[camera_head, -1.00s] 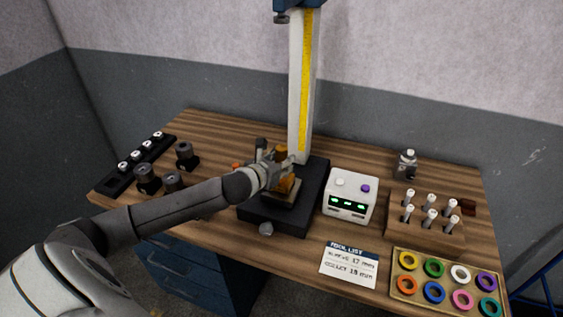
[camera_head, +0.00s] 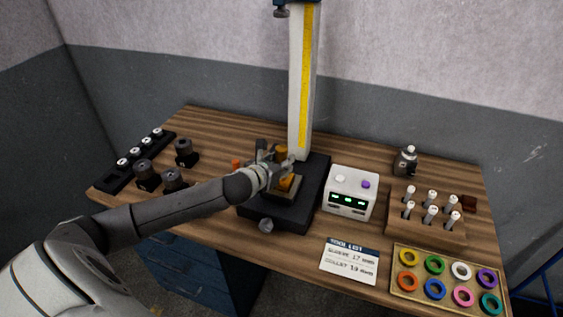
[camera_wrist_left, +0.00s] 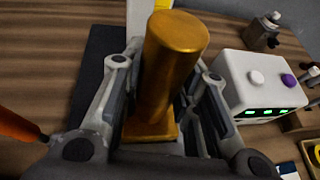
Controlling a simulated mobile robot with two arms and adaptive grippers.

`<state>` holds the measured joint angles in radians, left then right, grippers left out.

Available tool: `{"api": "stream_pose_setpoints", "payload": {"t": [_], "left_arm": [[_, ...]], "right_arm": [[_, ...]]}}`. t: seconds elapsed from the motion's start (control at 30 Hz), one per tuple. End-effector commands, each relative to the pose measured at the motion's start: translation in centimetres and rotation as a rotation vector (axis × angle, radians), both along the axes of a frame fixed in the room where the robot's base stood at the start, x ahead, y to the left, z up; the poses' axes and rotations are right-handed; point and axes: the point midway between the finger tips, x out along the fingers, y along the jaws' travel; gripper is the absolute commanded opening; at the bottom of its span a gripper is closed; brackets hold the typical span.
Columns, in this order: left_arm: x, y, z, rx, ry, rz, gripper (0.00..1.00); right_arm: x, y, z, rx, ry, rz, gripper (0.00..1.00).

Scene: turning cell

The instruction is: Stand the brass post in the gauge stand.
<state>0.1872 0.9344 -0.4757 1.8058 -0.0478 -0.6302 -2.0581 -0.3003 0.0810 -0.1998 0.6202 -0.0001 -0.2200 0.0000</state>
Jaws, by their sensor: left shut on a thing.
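The brass post (camera_head: 286,182) is upright, over the lighter square block (camera_head: 298,193) on the black base (camera_head: 262,210) of the gauge stand. In the left wrist view the post (camera_wrist_left: 165,75) shows its round top and a wider square foot. My left gripper (camera_head: 279,167) has its fingers on both sides of the post and is shut on it. The gauge stand's tall white column (camera_head: 296,90) with a yellow scale rises just behind. Whether the foot is fully seated on the block is hidden by the gripper. My right gripper is not in view.
A white box with green displays (camera_head: 350,193) stands close right of the base. A wooden rack of pins (camera_head: 425,225) and a tray of coloured rings (camera_head: 450,262) are farther right. Dark cylindrical holders (camera_head: 146,175) stand left. The wood between them and the stand is partly clear.

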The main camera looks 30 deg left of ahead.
Motion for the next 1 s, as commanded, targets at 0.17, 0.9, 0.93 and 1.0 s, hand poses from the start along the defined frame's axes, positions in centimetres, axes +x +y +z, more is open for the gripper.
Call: {"api": "stream_pose_setpoints", "payload": {"t": [0.17, 0.9, 0.93, 1.0], "left_arm": [[0.25, 0.0, 0.35, 0.002, -0.013, -0.003, 0.0], [0.24, -0.03, -0.41, 0.001, -0.014, -0.003, 0.0], [0.24, -0.03, -0.41, 0.001, -0.014, -0.003, 0.0], [0.24, -0.02, -0.42, 0.001, -0.013, -0.003, 0.36]], "right_arm": [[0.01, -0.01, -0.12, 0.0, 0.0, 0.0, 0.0], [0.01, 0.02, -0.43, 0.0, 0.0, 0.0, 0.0], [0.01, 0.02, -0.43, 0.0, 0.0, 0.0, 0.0], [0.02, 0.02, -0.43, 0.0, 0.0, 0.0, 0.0]]}}
